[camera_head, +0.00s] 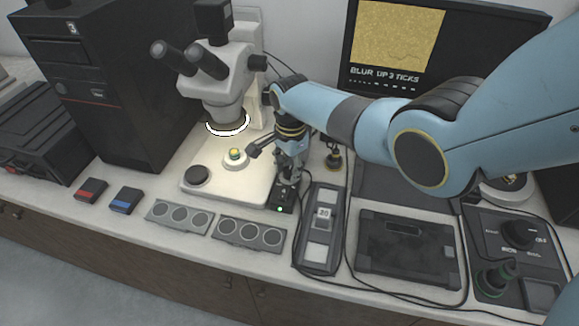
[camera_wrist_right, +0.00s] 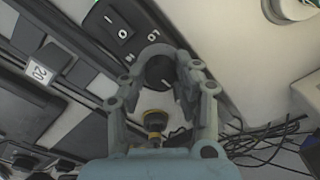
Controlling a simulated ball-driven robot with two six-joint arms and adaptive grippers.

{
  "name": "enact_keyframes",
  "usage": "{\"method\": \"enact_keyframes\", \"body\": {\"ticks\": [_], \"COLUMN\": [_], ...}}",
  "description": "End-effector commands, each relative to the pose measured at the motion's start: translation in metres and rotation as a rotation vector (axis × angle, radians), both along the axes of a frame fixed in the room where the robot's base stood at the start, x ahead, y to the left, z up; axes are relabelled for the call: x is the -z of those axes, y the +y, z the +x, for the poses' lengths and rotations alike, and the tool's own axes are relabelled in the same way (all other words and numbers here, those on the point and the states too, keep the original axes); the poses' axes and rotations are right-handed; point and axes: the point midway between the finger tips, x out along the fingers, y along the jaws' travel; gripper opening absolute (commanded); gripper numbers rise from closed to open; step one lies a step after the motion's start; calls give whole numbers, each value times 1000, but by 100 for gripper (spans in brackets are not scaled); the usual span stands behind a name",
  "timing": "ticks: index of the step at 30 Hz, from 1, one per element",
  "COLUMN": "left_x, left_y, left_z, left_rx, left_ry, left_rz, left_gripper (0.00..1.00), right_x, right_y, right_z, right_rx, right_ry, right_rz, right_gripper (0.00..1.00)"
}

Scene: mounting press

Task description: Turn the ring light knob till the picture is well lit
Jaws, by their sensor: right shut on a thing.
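The ring light knob (camera_wrist_right: 160,72) is black with a pale mark, on a dark control box (camera_wrist_right: 118,30) with a rocker switch. My right gripper (camera_head: 287,172) points down at the box and hides the knob there. In the wrist view its fingers (camera_wrist_right: 160,60) are closed around the knob. The ring light (camera_head: 228,128) glows white under the microscope head. The monitor (camera_head: 490,45) shows a yellow grainy picture (camera_head: 398,35) and the text "BLUR UP 3 TICKS". My left gripper is not in view.
A yellow-ringed black part (camera_head: 333,158) stands just right of the gripper. A long device marked 20 (camera_head: 322,225) lies in front. Loose cables run nearby.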

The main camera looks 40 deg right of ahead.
Motion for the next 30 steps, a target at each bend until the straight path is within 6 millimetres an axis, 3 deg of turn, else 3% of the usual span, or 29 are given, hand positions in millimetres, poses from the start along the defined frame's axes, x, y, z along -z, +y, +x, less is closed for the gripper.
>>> {"method": "enact_keyframes", "body": {"ticks": [5,6,11,22,26,30], "left_x": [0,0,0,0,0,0], "left_y": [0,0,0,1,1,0], "left_z": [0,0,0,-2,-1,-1], "left_rx": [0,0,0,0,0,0], "left_ry": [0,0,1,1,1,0], "left_rz": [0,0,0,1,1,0], "left_gripper": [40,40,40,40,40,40], "right_x": [0,0,0,-4,-19,-47], "right_y": [-1,-1,-1,0,-1,-1], "right_z": [1,1,1,1,1,0], "right_rx": [-1,-1,-1,-1,-1,-2], "right_ry": [-2,-2,-1,-2,-4,-6], "right_rz": [-2,-2,-2,-1,-1,-2], "right_gripper": [0,32,53,54,54,54]}}
